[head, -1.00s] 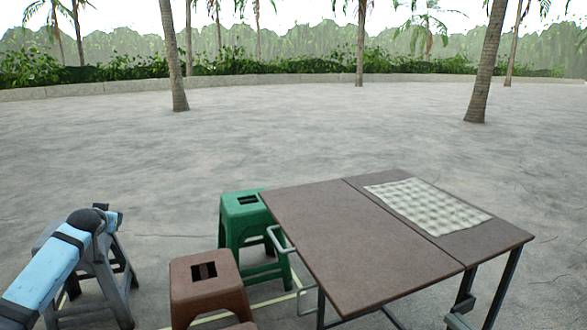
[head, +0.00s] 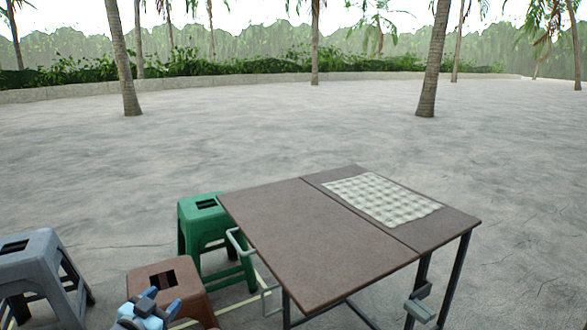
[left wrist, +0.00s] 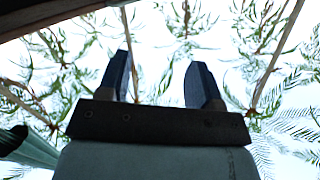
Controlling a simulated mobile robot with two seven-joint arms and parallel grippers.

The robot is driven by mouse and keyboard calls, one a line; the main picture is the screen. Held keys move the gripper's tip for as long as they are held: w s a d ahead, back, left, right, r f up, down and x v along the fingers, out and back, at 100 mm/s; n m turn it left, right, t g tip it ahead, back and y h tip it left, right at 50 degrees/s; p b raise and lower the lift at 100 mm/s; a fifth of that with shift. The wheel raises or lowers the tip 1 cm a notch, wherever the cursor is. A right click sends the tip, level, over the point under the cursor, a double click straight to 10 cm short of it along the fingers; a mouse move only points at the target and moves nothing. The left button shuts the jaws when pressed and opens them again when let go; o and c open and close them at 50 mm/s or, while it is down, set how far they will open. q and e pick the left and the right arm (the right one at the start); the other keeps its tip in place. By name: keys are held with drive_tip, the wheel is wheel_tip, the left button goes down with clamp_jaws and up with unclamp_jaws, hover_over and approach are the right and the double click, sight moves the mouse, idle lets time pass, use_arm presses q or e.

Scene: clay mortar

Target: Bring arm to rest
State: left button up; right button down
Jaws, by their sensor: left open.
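My left gripper (head: 152,300) shows at the bottom left of the head view, in front of the brown stool (head: 168,277). In the left wrist view its two dark fingers (left wrist: 158,82) stand apart with nothing between them. The right gripper is in neither view.
A brown folding table (head: 290,235) with a checked cloth (head: 382,199) stands to the right of the stools. A green stool (head: 203,228) is by its left edge. A grey stool (head: 30,262) stands at far left.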

use_arm(q)
drive_tip(key=s+d+h, duration=0.4)
drive_tip(key=s+d, duration=1)
drive_tip(key=s+d+r+n+h, duration=0.1)
drive_tip(key=s+d+r, duration=0.25)
drive_tip(key=s, duration=0.35)
drive_tip(key=s+d+r+n+h, duration=0.1)
drive_tip(key=s+d+r, duration=0.25)
drive_tip(key=s, duration=0.25)
wheel_tip(320, 180, up, 9)
drive_tip(key=a+y+p, duration=0.2)
drive_tip(key=a+p, duration=0.1)
drive_tip(key=p, duration=1.3)
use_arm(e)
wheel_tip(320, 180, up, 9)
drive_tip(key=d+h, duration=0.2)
use_arm(q)
drive_tip(key=s+a+r+g+y+p, duration=0.3)
drive_tip(key=s+a+g+y+p, duration=0.1)
drive_tip(key=p, duration=2.1)
drive_tip(key=shift+a+n+g+p, duration=0.35)
drive_tip(key=shift+a+g, duration=0.15)
drive_tip(key=shift+a, duration=0.6)
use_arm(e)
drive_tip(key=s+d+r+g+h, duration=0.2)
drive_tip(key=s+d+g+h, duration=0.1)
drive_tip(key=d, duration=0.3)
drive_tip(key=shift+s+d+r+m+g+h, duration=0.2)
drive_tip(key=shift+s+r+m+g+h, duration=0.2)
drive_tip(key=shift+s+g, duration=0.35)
